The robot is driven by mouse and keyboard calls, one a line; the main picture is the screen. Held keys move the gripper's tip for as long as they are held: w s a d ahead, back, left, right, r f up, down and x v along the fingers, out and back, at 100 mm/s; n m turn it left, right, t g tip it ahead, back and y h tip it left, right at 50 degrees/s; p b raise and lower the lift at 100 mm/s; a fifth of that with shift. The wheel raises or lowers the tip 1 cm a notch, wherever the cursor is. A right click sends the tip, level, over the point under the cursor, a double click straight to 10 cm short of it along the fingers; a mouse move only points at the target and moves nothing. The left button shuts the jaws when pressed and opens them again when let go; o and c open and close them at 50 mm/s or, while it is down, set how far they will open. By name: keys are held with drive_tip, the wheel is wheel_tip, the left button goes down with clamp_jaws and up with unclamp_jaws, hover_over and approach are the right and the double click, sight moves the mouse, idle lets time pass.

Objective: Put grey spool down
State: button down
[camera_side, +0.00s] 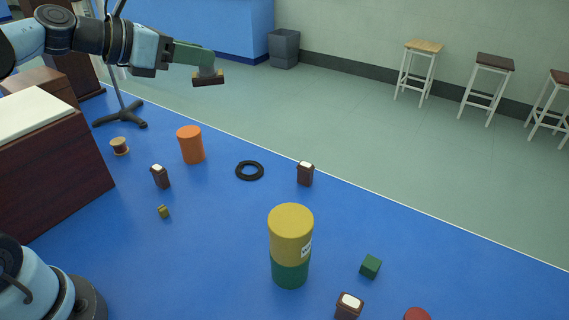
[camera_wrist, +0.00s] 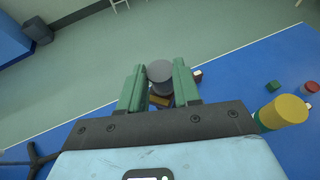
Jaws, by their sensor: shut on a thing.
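My gripper (camera_side: 205,62), with green fingers, is raised at the upper left of the side view, well above the blue surface. It is shut on the grey spool (camera_side: 207,71). In the wrist view the spool's round grey end (camera_wrist: 160,71) shows between the two green fingers (camera_wrist: 158,88). A dark brown, block-like piece with a tan edge (camera_side: 208,80) shows directly under the grey part; I cannot tell whether it belongs to the spool. The held spool touches nothing below in the side view.
The blue floor (camera_side: 225,235) holds a brown spool (camera_side: 120,146), an orange cylinder (camera_side: 190,145), a black ring (camera_side: 249,170), several dark bottles (camera_side: 305,174), a yellow cylinder (camera_side: 291,232) on a green one, and a green cube (camera_side: 371,266). A stand's foot (camera_side: 120,114) is at left.

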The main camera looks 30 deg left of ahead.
idle(0.4)
drive_tip(key=shift+w+d+f, duration=0.15)
drive_tip(key=shift+w+d, duration=0.15)
drive_tip(key=shift+w, duration=0.05)
drive_tip(key=w+d+f+m+g+h, duration=0.3)
drive_tip(key=d+f, duration=0.5)
drive_tip(key=d, duration=0.3)
drive_tip(key=w+d+f+m+g+h, duration=0.3)
drive_tip(key=d+f, duration=0.5)
drive_tip(key=d, duration=0.3)
drive_tip(key=m+g+h, duration=0.1)
drive_tip(key=m+h, duration=0.1)
drive_tip(key=m, duration=0.1)
drive_tip(key=shift+w+f+m, duration=0.3)
drive_tip(key=shift+w+f, duration=0.05)
drive_tip(key=shift+w, duration=0.05)
drive_tip(key=shift+f, duration=4.8)
drive_tip(key=shift+f, duration=0.15)
